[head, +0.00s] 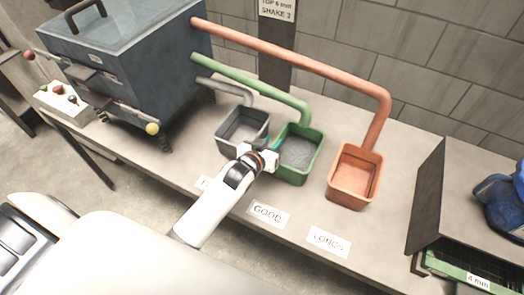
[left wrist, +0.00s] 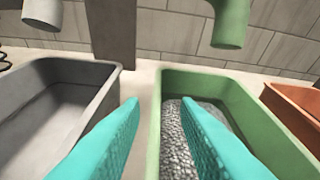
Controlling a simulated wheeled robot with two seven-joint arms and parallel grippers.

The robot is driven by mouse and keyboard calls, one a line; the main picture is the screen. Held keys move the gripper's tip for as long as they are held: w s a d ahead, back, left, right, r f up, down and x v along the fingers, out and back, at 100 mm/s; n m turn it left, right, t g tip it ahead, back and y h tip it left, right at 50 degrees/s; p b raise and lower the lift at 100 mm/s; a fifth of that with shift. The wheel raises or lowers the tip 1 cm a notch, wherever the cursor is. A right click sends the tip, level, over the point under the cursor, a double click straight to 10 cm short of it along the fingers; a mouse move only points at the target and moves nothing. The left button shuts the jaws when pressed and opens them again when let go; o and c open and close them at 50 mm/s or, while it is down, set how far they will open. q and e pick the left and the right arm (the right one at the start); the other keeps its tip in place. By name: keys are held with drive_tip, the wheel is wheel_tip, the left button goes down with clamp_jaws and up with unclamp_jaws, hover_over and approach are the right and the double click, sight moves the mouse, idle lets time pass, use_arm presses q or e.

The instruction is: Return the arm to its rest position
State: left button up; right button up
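My left gripper (head: 274,148) is at the near left rim of the green bin in the head view. One finger shows over the gap beside the grey bin, the other over the green bin. The white arm (head: 212,208) reaches in from the lower left over the table's front edge. My right gripper is not in view.
A grey bin (head: 224,143), a green bin (head: 292,179) holding grey granules, and an orange bin (head: 347,193) stand under matching pipes. A blue machine (head: 150,65) stands left. A dark upright panel (head: 428,195) and blue object (head: 505,205) are at right.

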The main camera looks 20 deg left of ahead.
use_arm(q)
drive_tip(key=v, duration=0.8)
drive_tip(key=shift+s+r, duration=0.2)
drive_tip(key=shift+s, duration=0.1)
